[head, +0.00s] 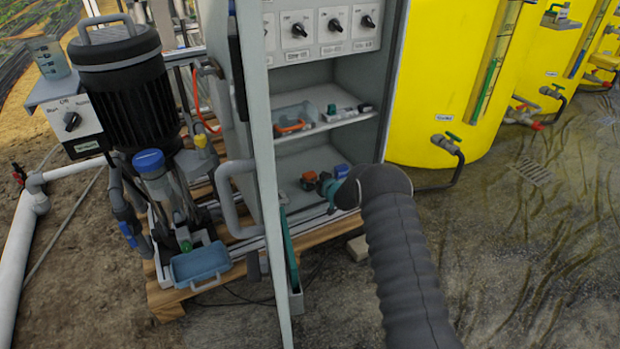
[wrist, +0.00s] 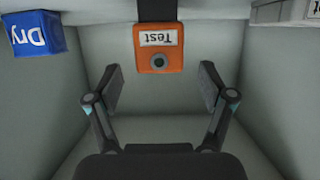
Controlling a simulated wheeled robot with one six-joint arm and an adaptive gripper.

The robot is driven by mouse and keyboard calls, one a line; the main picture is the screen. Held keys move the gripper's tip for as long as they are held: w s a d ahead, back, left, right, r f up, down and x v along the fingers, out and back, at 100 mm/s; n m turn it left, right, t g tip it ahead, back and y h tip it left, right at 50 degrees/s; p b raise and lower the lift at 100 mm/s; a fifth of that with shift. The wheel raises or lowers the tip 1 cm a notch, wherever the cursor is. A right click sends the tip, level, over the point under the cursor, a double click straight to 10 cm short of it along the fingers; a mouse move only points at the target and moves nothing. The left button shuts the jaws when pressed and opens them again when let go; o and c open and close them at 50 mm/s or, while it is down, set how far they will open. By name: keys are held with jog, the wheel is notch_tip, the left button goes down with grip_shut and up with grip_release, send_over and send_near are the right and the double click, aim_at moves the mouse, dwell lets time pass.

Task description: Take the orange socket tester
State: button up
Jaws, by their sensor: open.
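The orange socket tester (wrist: 160,60) is a small block with a white "Test" label, upside down in the wrist view, and a dark round spot on its face. It sits at the top centre of that view, beyond my gripper's fingertips (wrist: 162,86). My gripper is open and empty, its two fingers spread apart, with the tester ahead of the gap and not touched. In the head view the tester (head: 309,180) shows small and orange on the cabinet's lower shelf, left of my arm's end. My fingers are hard to make out there.
A blue block marked "Dry" (wrist: 37,33) stands left of the tester in the wrist view. A pale labelled box (wrist: 281,11) is at top right. Cabinet walls flank my gripper. The upper shelf (head: 335,121) and the open cabinet door (head: 257,130) are close by.

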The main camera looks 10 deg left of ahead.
aim_at(310, 174)
jog(key=shift+x, duration=1.9)
jog(key=c, duration=1.3)
jog(key=shift+r, duration=0.15)
jog(key=shift+r, duration=0.1)
jog(key=shift+r+p, duration=0.35)
jog(key=shift+r, duration=1.1)
